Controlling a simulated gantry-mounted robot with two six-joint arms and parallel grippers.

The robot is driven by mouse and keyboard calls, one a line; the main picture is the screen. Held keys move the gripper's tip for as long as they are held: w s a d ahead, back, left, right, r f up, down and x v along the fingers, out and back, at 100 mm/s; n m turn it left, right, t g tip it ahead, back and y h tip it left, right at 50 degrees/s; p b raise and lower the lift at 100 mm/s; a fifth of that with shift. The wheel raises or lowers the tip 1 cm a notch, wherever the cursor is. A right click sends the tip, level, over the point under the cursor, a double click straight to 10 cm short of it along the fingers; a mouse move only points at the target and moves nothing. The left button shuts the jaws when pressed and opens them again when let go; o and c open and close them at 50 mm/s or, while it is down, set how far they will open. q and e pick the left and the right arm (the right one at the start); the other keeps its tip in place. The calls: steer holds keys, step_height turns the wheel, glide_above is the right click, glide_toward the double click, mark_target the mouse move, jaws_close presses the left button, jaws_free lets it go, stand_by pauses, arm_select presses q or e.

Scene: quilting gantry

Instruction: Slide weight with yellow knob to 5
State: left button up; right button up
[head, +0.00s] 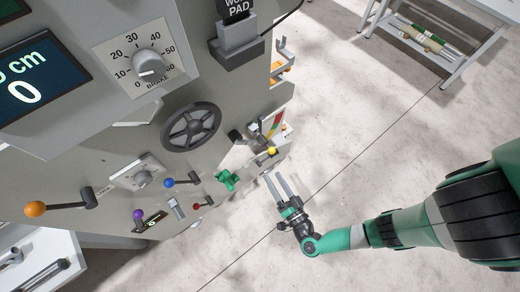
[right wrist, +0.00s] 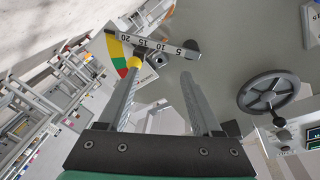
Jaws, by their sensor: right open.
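The yellow knob (head: 272,151) shows at the right edge of the grey machine in the head view. In the right wrist view the yellow knob (right wrist: 134,62) appears at the tip of the left finger, below the scale arm (right wrist: 160,46) near its 15 and 20 end. The scale reads 20, 15, 10, 5 from left to right; the 5 is toward the right end. My right gripper (head: 273,174) is open and empty, its fingers pointing at the knob. I cannot tell whether a finger touches the knob. The weight body is hard to make out. My left gripper is out of view.
A black handwheel (head: 191,127), a green knob (head: 227,180) and a blue-knobbed lever (head: 170,183) sit on the machine left of the gripper. A coloured red-yellow-green plate (right wrist: 118,50) is beside the scale.

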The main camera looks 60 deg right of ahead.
mark_target(273, 153)
steer(key=shift+g+h, duration=0.6)
steer(key=s+d, duration=0.1)
steer(key=s+d+f, duration=0.1)
steer(key=s+d, duration=0.1)
steer(key=shift+d+f, duration=0.1)
steer(key=shift+f, duration=0.15)
steer(key=b+x, duration=0.3)
steer(key=x, duration=0.7)
steer(key=shift+w+b, duration=0.2)
steer(key=shift+b, duration=0.2)
steer(key=shift+w+d+r, duration=0.1)
steer(key=shift+w+d, duration=0.3)
steer(key=shift+w, duration=0.05)
jaws_close()
